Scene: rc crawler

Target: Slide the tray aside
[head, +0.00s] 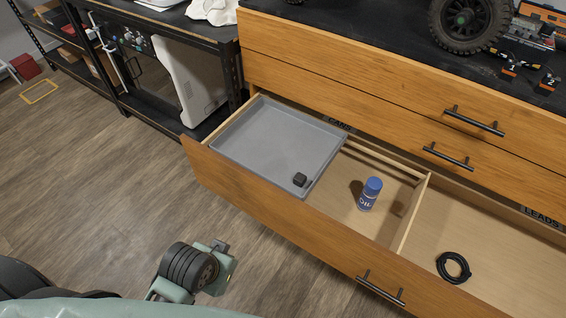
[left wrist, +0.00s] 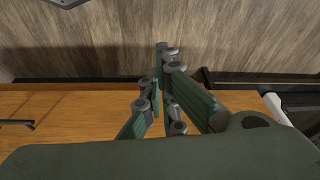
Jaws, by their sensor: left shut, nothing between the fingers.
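A shallow grey tray (head: 265,140) sits at the left end of the open drawer (head: 270,222), about level with its rim. A small black block (head: 300,180) lies in the tray's near right corner. The tray covers the left part of the compartment labelled CANS. In the left wrist view my left gripper (left wrist: 162,52) is shut and empty, with wooden floor and a wooden front behind it. In the head view my left arm is at the bottom, in front of the drawer and apart from the tray; its fingertips are not clear there. My right gripper is not in view.
A blue oil can (head: 370,194) stands right of the tray, left of a wooden divider (head: 411,214). A black cable coil (head: 453,267) lies in the right compartment. A closed drawer with a handle (head: 448,157) is above.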

